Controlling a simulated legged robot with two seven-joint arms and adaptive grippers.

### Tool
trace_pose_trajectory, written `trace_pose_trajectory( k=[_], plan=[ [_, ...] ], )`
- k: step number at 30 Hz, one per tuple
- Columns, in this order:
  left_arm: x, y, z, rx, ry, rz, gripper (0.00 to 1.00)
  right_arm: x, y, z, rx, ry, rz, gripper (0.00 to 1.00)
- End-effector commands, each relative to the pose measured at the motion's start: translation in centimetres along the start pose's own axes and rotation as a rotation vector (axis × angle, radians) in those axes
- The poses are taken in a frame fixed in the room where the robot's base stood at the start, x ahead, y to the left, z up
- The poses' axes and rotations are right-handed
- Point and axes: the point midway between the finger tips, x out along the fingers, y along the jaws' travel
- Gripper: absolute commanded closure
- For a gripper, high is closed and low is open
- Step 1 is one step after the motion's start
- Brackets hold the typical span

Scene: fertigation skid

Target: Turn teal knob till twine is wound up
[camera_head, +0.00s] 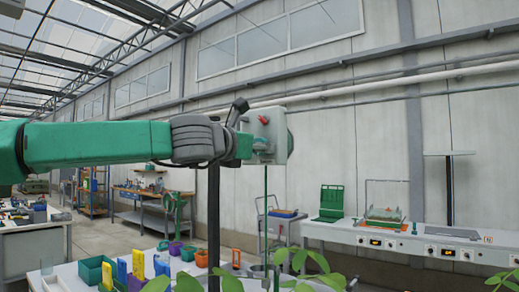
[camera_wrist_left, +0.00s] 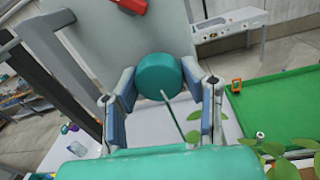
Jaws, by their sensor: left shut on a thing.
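The teal knob (camera_wrist_left: 159,76) is round and sits on the face of a grey panel box (camera_wrist_left: 152,32). My left gripper (camera_wrist_left: 165,90) is shut on the knob, with one finger on each side of it. In the head view the left gripper (camera_head: 262,147) reaches the same box (camera_head: 278,136) from the left, and the arm hides most of the knob. A thin greenish line (camera_head: 266,205) runs down below the box. A thin line (camera_wrist_left: 173,116) also shows below the knob in the wrist view. I cannot tell how much twine is wound. My right gripper is not in view.
A red handle (camera_head: 264,119) is on the box above the knob. A dark post (camera_head: 213,215) stands left of it. Green leaves (camera_head: 315,268) rise at the front. A table with coloured bins (camera_head: 95,269) is at lower left, a white bench (camera_head: 385,240) at right.

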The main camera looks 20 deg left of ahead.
Motion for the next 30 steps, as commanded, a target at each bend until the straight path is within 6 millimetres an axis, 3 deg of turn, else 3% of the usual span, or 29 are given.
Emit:
trace_pose_trajectory(
  k=[11, 30],
  plan=[
    [-0.03, -0.05, -0.02, 0.144, -0.009, 0.001, 0.92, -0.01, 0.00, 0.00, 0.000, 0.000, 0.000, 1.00],
    [-0.02, -0.12, -0.15, 0.735, -0.046, 0.005, 0.92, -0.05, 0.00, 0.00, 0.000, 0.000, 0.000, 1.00]
  ],
)
